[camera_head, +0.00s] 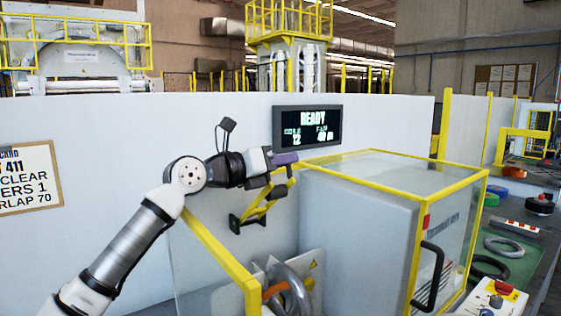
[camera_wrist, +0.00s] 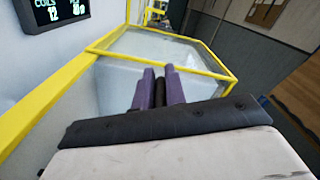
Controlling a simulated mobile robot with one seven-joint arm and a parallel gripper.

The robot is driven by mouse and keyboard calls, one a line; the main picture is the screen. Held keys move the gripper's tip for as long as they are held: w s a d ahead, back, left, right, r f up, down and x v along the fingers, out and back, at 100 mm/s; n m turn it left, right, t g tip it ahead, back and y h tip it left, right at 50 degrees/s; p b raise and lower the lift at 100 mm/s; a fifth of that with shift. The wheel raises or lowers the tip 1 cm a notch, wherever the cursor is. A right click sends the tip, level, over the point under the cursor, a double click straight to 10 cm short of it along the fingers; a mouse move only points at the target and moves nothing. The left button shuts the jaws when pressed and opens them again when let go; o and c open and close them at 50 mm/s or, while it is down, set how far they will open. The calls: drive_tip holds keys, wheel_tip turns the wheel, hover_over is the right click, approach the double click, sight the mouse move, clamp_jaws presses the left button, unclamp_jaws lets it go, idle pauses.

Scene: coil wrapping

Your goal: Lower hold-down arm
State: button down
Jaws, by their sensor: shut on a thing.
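My gripper (camera_head: 286,160), with purple fingers, is raised at the near left corner of the yellow-framed machine. In the wrist view its fingers (camera_wrist: 158,88) are shut on a dark grip (camera_wrist: 160,94) between them. This seems to be the handle of the yellow hold-down arm (camera_head: 262,207), which hangs just below my gripper in the head view and has black end pieces. The arm is raised above a grey coil (camera_head: 292,288) with an orange part beside it, low inside the machine. The join between handle and arm is partly hidden by my gripper.
The clear, yellow-edged guard (camera_head: 385,172) with a black door handle (camera_head: 429,276) stands at the right. A wall display (camera_head: 307,129) reads READY. A bench (camera_head: 520,240) with rings and a red-button box (camera_head: 495,297) is at the far right. A white partition stands behind.

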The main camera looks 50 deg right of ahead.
drive_tip(key=c, duration=1.5)
unclamp_jaws()
wheel_tip(320, 180, up, 20)
drive_tip(key=shift+r, duration=0.1)
